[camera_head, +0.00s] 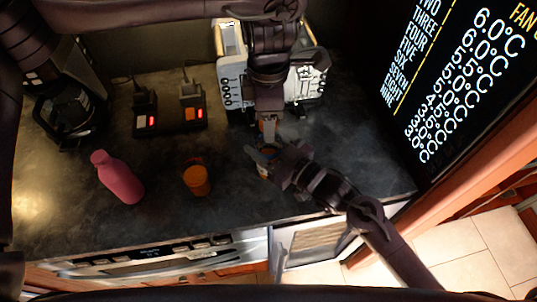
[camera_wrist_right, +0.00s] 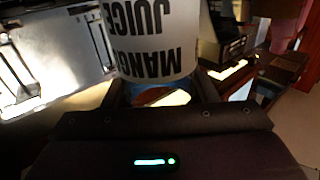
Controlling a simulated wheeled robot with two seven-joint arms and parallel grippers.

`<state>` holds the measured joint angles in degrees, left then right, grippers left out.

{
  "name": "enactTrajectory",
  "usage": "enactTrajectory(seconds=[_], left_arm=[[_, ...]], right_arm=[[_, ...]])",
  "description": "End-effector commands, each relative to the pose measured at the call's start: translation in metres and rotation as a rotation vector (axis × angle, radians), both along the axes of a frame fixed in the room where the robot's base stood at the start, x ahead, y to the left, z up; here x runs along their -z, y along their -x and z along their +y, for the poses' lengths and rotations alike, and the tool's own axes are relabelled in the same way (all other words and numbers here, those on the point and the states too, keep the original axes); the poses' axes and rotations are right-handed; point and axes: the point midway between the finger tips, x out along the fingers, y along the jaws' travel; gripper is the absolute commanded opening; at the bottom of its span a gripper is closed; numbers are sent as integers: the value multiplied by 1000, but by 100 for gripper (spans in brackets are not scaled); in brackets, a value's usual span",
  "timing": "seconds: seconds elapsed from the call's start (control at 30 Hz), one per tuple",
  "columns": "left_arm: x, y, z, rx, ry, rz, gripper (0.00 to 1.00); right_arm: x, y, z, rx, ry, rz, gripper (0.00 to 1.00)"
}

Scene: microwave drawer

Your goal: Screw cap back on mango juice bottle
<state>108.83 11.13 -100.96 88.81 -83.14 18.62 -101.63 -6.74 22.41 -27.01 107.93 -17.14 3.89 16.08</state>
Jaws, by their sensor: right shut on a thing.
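The mango juice bottle (camera_wrist_right: 158,42) fills the upper middle of the right wrist view, its white label showing upside-down lettering. My right gripper (camera_head: 266,162) is shut on the bottle above the counter, and its fingers hide most of it in the head view. My left gripper (camera_head: 268,124) points down just behind the right one, apart from it. A small orange piece (camera_head: 268,127), perhaps the cap, shows between its fingertips. I cannot tell whether the fingers press on it. The bottle's mouth is not clear in these views.
A pink bottle (camera_head: 117,177) and an orange cup-like container (camera_head: 197,181) stand on the dark counter (camera_head: 160,215). A white toaster (camera_head: 235,82) stands behind the grippers. A coffee maker (camera_head: 68,115) and two black boxes with red lights (camera_head: 168,122) are at left. A dark display panel (camera_head: 455,85) stands at right.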

Motion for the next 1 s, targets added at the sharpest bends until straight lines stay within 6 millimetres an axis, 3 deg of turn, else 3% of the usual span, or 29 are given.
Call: enactTrajectory(seconds=[0.17, 0.5, 0.63, 0.8, 1.0], left_arm=[[-15, -1, 0, 0, 0, -5, 58], [-86, -1, 0, -1, -1, -7, 58], [-106, -1, 0, 0, -2, -5, 58], [-118, 0, 0, 0, -1, -1, 58], [-120, 0, 0, 0, 0, 0, 58]], right_arm=[[1, 0, 0, -1, 1, 2, 0], [1, 0, 0, 0, 1, 2, 0], [1, 0, 0, 0, 1, 2, 0], [1, 0, 0, 0, 1, 2, 0], [1, 0, 0, 0, 1, 2, 0]])
